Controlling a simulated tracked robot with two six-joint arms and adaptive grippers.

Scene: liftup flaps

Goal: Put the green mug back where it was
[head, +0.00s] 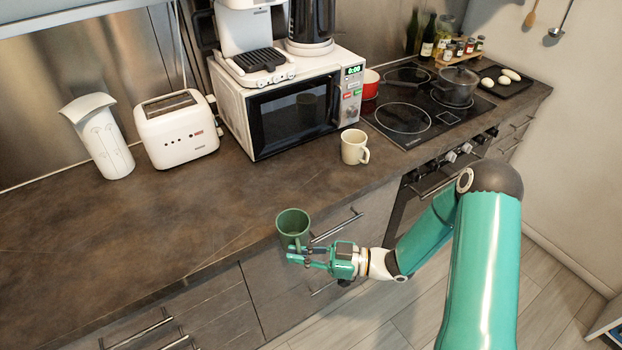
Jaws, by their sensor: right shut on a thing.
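The green mug (292,226) is upright in the head view, at the front edge of the counter, with its open top toward me. My right gripper (300,257) is shut on it low on its near side, its arm coming in from the right. The fingers cover part of the mug's lower end, and I cannot tell whether its base touches the counter. My left gripper is not in view.
A cream mug (354,147) stands in front of the white microwave (300,108). A toaster (178,128) and a white container (100,137) stand at the back left. The counter (150,225) left of the green mug is clear. A hob (408,115) lies to the right.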

